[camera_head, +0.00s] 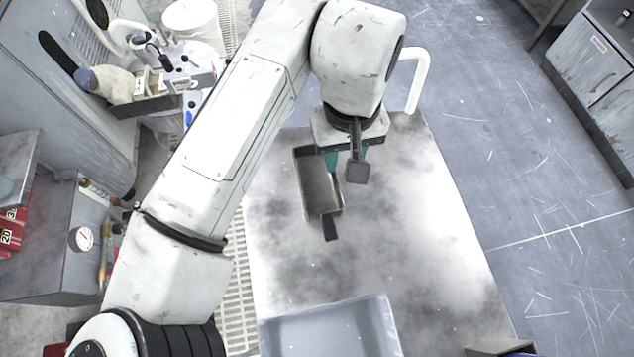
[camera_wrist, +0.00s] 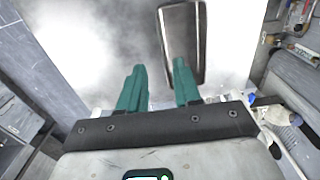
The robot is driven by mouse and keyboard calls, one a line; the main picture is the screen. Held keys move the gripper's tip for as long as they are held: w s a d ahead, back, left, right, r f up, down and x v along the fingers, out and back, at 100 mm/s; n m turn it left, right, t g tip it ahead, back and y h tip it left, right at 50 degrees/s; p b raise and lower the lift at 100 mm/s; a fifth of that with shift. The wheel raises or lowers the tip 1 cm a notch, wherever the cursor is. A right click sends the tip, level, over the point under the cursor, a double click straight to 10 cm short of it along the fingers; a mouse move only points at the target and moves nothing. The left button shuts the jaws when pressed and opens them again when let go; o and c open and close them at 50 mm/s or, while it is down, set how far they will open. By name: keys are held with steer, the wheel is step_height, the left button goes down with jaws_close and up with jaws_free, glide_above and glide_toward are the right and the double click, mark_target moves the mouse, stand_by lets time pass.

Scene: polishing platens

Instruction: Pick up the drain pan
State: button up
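The drain pan appears to be the dark, shallow rectangular pan (camera_head: 315,183) with a short dark handle, lying on the stained pale table. It also shows in the wrist view (camera_wrist: 185,28), at the top right of centre. My gripper (camera_head: 347,160) points down beside and partly over the pan's right side in the head view. Its two green fingers (camera_wrist: 158,70) are spread apart with nothing between them. In the wrist view the right finger overlaps the pan's near end, and the left finger is clear of it. I cannot tell the height of the fingers above the table.
A grey tray (camera_head: 335,328) sits at the table's near edge. The table top (camera_head: 430,240) is clear to the right of the pan. A cluttered bench (camera_head: 60,245) stands at the left. A grey cabinet (camera_head: 590,70) stands at the far right across open floor.

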mark_target(337, 180)
steer(key=f, duration=1)
steer(key=shift+w+a+f+p, duration=0.15)
steer(key=shift+w+f+p, duration=0.1)
steer(key=shift+f+p, duration=0.05)
jaws_close()
